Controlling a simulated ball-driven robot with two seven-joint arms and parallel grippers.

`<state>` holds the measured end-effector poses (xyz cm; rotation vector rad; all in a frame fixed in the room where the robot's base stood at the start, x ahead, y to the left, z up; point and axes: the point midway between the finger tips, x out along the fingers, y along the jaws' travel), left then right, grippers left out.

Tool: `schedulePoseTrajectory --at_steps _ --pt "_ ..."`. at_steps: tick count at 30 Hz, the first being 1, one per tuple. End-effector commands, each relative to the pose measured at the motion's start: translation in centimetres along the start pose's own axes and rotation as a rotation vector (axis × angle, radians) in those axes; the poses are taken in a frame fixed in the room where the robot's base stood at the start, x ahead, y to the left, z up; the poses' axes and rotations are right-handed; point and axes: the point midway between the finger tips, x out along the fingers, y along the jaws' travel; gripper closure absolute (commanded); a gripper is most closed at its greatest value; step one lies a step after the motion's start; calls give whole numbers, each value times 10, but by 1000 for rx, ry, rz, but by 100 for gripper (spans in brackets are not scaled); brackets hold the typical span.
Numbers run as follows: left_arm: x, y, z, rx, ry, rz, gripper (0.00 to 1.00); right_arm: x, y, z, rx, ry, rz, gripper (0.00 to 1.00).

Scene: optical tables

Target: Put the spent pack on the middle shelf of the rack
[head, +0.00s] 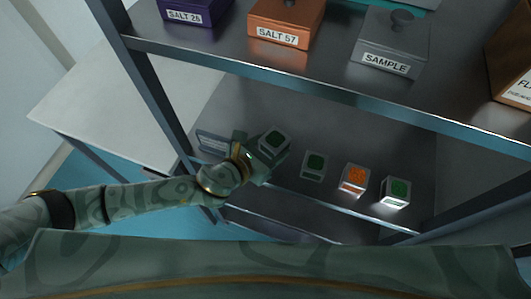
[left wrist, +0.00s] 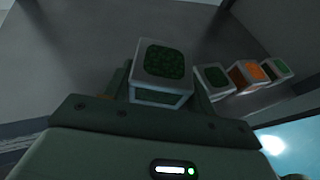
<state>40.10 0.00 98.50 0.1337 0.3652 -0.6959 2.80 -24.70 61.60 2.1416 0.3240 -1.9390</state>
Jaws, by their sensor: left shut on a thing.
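A small pale pack with a dark green top (head: 274,139) is in my left gripper (head: 265,150), which is shut on it. In the left wrist view the same pack (left wrist: 164,62) sits upright between the fingers. The gripper is over the left part of a rack shelf (head: 300,120), left of a row of similar packs. I cannot tell whether the held pack touches the shelf. The row has a green-topped pack (head: 314,164), an orange-topped pack (head: 354,178) and another green-topped pack (head: 397,190). My right gripper is not in view.
The shelf above holds a purple box (head: 186,10) marked SALT, an orange box (head: 286,20) marked SALT 57 and a grey SAMPLE box (head: 390,45). A rack post (head: 150,90) stands left of my gripper. A white table (head: 80,100) is at left. Behind the packs the shelf is clear.

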Motion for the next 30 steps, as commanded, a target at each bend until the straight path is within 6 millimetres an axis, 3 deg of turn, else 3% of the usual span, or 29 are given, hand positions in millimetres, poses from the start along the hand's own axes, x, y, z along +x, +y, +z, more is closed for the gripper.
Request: schedulePoseTrajectory --at_steps 5,9,23,24,26,30 --pt "7 17 -22 1 3 2 70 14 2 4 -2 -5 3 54" --pt "16 17 -45 -1 2 0 70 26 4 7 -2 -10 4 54" --pt "18 17 -51 0 0 0 70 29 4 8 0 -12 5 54" --pt "18 17 -51 0 1 0 38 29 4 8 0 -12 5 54" --pt "18 17 -51 0 1 0 22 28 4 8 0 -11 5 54" --pt "18 17 -50 0 0 0 22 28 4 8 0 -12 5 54"
